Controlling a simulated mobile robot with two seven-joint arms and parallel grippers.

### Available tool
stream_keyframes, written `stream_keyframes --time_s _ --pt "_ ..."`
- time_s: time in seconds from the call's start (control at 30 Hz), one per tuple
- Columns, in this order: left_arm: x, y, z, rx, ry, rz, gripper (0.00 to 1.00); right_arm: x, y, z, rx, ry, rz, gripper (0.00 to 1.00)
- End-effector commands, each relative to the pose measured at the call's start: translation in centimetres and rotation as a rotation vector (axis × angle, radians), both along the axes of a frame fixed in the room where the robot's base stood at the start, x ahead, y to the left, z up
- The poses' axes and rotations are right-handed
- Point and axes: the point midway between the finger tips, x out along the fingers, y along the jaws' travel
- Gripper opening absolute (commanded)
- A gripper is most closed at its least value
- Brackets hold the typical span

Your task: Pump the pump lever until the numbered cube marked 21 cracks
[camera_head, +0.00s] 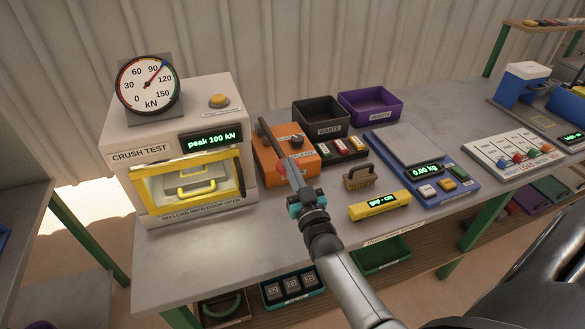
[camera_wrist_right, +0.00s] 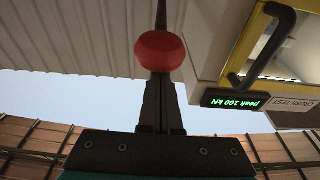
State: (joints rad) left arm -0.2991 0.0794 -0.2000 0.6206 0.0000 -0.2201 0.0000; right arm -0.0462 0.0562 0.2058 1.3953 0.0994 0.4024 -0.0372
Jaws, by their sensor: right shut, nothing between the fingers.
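The orange pump (camera_head: 272,152) stands right of the crush test machine. Its dark pump lever (camera_head: 266,132) ends in a red knob (camera_wrist_right: 160,52) towards me. My right gripper (camera_head: 289,176) is shut and empty, its fingertips at the red knob, touching or very close. In the right wrist view the closed fingers (camera_wrist_right: 161,95) point at the knob. The crush test machine (camera_head: 125,185) has its yellow-framed door (camera_head: 241,172) shut. Its display (camera_head: 211,139) reads peak 100 kN, and the gauge (camera_head: 147,84) needle points near 100. I cannot make out cube 21 inside. My left gripper is not in view.
A black waste bin (camera_head: 322,128) and a purple tray (camera_head: 371,107) stand behind the pump. A blue scale (camera_head: 410,145), a brush (camera_head: 360,178) and a yellow gap gauge (camera_head: 379,205) lie to the right. Numbered cubes (camera_head: 291,288) sit in a low tray under the bench.

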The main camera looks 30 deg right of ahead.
Motion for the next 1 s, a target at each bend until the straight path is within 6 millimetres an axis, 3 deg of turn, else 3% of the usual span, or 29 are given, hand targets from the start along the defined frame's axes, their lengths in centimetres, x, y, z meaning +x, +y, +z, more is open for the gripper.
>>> stream_keyframes --time_s 0.03,0.1,0.5,0.7,1.0 --pt "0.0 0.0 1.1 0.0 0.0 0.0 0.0 0.3 -0.1 1.5 -0.003 -0.007 0.0 0.0" --pt "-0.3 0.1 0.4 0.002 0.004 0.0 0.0 -1.4 0.3 0.0 0.0 -0.001 0.0 0.0" --pt "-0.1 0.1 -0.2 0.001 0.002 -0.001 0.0 -7.7 1.7 -2.2 -0.003 -0.01 -0.001 0.0" --pt "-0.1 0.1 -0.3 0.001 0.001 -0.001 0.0 -8.7 1.9 -2.5 -0.004 -0.012 -0.001 0.0" --pt "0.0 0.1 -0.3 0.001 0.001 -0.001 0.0 -8.8 2.0 -2.5 -0.004 -0.014 -0.001 0.0"
